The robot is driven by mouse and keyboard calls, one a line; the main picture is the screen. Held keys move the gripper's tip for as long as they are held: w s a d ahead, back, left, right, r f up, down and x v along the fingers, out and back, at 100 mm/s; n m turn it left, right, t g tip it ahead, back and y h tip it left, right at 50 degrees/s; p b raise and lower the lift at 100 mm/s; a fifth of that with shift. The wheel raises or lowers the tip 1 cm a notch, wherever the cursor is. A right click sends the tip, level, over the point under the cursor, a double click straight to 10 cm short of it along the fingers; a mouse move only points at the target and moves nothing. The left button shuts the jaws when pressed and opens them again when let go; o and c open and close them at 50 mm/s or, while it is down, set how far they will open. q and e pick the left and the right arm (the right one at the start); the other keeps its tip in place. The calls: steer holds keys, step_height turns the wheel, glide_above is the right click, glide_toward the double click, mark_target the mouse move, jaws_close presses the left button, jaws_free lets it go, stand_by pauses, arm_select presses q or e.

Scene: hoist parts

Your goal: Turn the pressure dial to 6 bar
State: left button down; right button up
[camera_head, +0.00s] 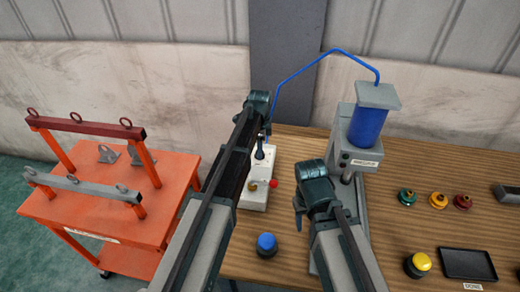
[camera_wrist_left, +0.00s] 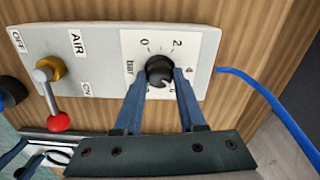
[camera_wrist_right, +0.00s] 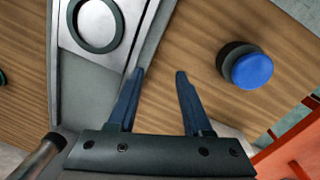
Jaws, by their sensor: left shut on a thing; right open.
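The pressure dial, a black knob (camera_wrist_left: 160,71), sits on a white scale marked 0, 2, 4 and bar on the pale control box (camera_wrist_left: 108,45). My left gripper (camera_wrist_left: 160,76) is shut on the knob, one finger on each side. The fingers partly cover the lower scale, and I cannot read the pointer's position for sure. In the head view the box (camera_head: 252,196) stands at the table's left edge, with my left gripper (camera_head: 262,140) over its far end. My right gripper (camera_wrist_right: 158,72) is open and empty above the table, between a grey fixture and a blue button.
An AIR lever with a red ball (camera_wrist_left: 58,122) is on the same box. A blue hose (camera_wrist_left: 265,95) leaves the box. A blue button (camera_head: 266,243), a press with a blue cylinder (camera_head: 368,127), a yellow button (camera_head: 418,264) and a black tray (camera_head: 467,264) stand on the table. An orange cart (camera_head: 120,215) is left.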

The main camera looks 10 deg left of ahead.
arm_select(q)
steer(key=shift+m, duration=2.1)
steer(key=shift+c, duration=2.4)
jaws_free()
step_height(320, 180, up, 14)
steer(key=p, duration=1.3)
steer(key=shift+p, duration=0.4)
steer(key=shift+f, duration=0.1)
